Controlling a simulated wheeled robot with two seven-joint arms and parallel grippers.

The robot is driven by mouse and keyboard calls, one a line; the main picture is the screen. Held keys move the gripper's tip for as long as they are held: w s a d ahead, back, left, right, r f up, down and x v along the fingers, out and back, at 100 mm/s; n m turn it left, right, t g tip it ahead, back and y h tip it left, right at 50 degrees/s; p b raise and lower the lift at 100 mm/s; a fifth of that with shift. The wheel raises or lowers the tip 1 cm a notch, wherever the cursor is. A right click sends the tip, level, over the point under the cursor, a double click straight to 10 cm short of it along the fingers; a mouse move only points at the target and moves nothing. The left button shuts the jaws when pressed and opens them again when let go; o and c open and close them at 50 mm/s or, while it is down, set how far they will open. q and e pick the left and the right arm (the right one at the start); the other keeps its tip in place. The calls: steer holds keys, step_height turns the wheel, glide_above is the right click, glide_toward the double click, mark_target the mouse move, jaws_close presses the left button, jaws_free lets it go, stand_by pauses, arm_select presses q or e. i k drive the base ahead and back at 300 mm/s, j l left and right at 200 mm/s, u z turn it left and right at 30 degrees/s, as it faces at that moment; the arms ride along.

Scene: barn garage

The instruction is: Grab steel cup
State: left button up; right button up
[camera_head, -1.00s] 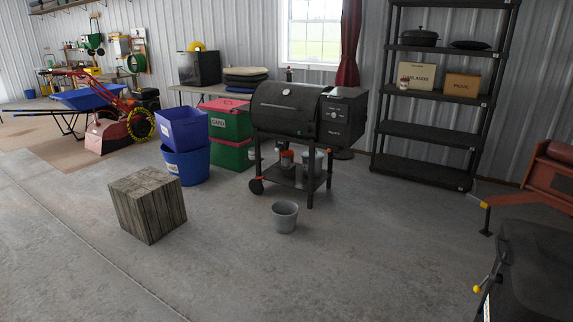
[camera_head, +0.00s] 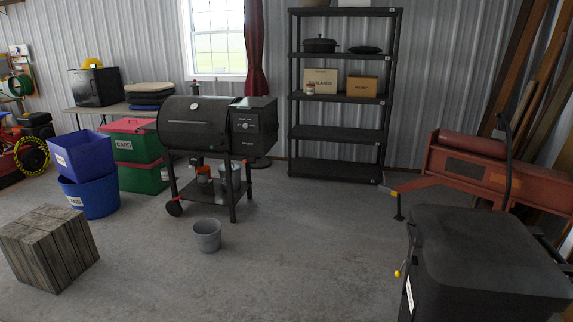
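No item in the head view is clearly a steel cup. A small white and red can or cup (camera_head: 310,88) stands on a shelf of the black rack, in front of a cream box; its material is too small to tell. A grey bucket (camera_head: 207,235) stands on the concrete floor in front of the grill. Under the grill, a light grey container (camera_head: 230,174) and a jar with an orange top (camera_head: 203,176) sit on the lower shelf. Neither of my grippers is in view.
The black grill (camera_head: 205,125) stands in the middle. A wooden block (camera_head: 48,248) and blue bins (camera_head: 90,195) are at left. The black shelf rack (camera_head: 340,133) is against the wall. A black box-shaped unit (camera_head: 485,255) blocks the front right.

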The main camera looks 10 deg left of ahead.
mark_target(202, 177)
steer(key=i+u, duration=0.35)
steer(key=i, duration=2.8)
steer(key=i+u, duration=0.1)
steer(key=i, duration=1.05)
